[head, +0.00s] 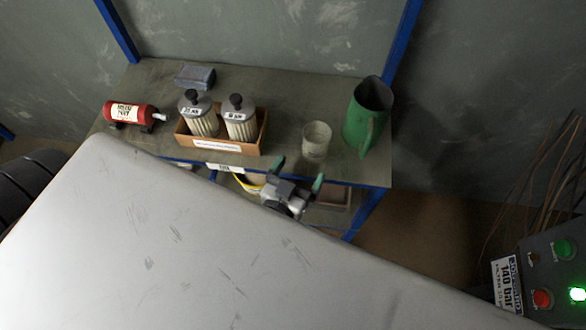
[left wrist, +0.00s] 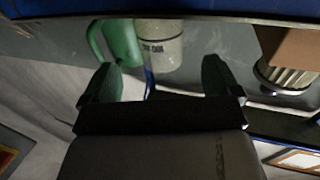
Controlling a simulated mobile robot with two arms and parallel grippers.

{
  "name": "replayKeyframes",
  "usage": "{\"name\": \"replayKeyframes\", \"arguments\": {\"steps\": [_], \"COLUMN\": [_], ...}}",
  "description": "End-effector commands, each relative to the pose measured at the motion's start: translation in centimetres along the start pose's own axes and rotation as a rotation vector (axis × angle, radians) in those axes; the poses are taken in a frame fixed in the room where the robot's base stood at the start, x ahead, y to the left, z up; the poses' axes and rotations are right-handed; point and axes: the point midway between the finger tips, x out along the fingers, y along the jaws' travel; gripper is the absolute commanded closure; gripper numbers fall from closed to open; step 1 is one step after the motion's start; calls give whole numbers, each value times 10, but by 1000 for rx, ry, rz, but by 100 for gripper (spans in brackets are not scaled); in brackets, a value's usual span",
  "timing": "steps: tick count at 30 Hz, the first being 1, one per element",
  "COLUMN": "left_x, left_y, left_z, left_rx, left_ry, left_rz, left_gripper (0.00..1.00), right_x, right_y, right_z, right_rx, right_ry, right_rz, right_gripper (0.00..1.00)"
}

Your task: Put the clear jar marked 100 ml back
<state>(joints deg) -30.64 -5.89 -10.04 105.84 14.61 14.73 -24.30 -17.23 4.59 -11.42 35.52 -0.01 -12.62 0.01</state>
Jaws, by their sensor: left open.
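The clear jar (head: 317,141) stands upright on the top of the blue-framed shelf (head: 285,85), between an orange-brown box and a green jug. It also shows in the left wrist view (left wrist: 160,45), upside down, with dark print too small to read surely. My left gripper (head: 297,175) is open and empty at the shelf's front edge, in front of and below the jar in the head view. In the left wrist view its fingers (left wrist: 161,82) are apart, with the jar beyond the gap, not between them. My right gripper is not in view.
The box (head: 220,147) holds two pleated cylinders with black knobs. The green jug (head: 366,118) stands close right of the jar. A control panel (head: 548,270) is at right.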

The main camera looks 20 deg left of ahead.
Motion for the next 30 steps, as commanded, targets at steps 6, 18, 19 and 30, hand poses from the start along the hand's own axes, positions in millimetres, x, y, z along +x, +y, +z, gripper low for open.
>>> {"name": "replayKeyframes", "arguments": {"steps": [6, 18, 19, 30], "left_x": [-29, -34, -35, -122], "left_y": [0, 2, 3, 2], "left_z": [0, 9, 17, 270], "left_rx": [1, 1, 2, 58], "left_ry": [0, -21, -40, -758], "left_rz": [0, 9, 17, 196], "left_gripper": [8, 8, 8, 8], "right_x": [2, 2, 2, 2], "right_y": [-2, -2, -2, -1], "right_z": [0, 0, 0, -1], "right_rx": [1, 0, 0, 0], "right_ry": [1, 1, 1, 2], "right_rz": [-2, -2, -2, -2], "right_gripper": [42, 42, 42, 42]}}
